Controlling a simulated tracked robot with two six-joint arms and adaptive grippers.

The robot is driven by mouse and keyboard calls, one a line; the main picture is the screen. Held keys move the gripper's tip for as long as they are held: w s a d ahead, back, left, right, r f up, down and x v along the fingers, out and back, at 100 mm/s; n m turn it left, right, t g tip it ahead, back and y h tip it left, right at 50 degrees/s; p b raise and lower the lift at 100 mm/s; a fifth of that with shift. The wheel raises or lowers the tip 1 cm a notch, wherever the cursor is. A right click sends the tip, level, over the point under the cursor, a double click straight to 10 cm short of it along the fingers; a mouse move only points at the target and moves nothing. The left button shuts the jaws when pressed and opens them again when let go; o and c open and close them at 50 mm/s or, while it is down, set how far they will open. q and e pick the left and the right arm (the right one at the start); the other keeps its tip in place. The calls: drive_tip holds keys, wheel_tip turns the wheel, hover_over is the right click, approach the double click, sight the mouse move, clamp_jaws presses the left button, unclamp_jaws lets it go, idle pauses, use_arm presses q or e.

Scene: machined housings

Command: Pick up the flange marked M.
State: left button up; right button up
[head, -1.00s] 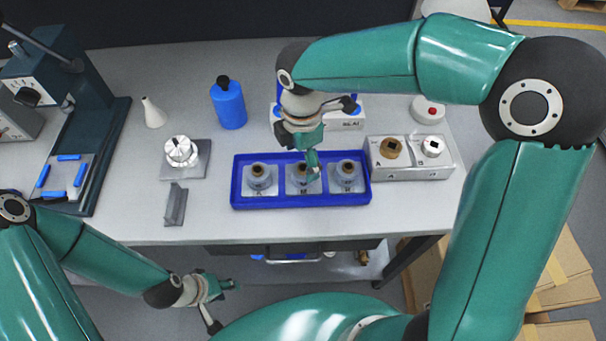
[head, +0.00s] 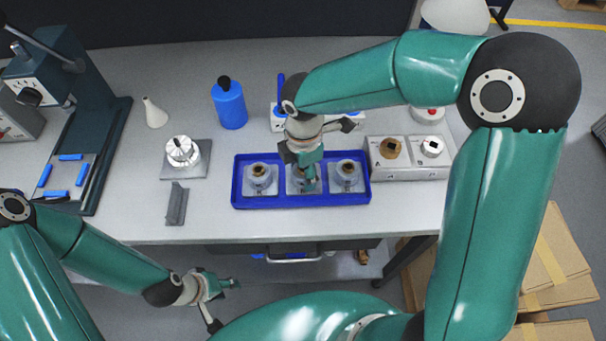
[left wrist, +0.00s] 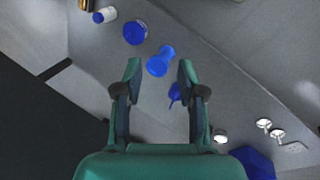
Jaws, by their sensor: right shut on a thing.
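The blue tray (head: 302,202) holds three grey flanges with brown centres, side by side. The middle flange (head: 294,184) bore a mark like M in the earlier view; my right gripper now largely covers it. My right gripper (head: 307,184) points down into the middle compartment and is shut on this flange. I cannot tell whether the flange is off the tray floor. The left flange (head: 258,180) and the right flange (head: 346,177) sit upright in their places. My left gripper (head: 222,303) is open and empty in front of the bench; its spread fingers show in the left wrist view (left wrist: 159,68).
A finned part on a plate (head: 182,152) and a grey bracket (head: 176,204) are to the left. The bench front is clear.

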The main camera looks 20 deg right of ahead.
clamp_jaws()
drive_tip(key=shift+r, duration=0.2)
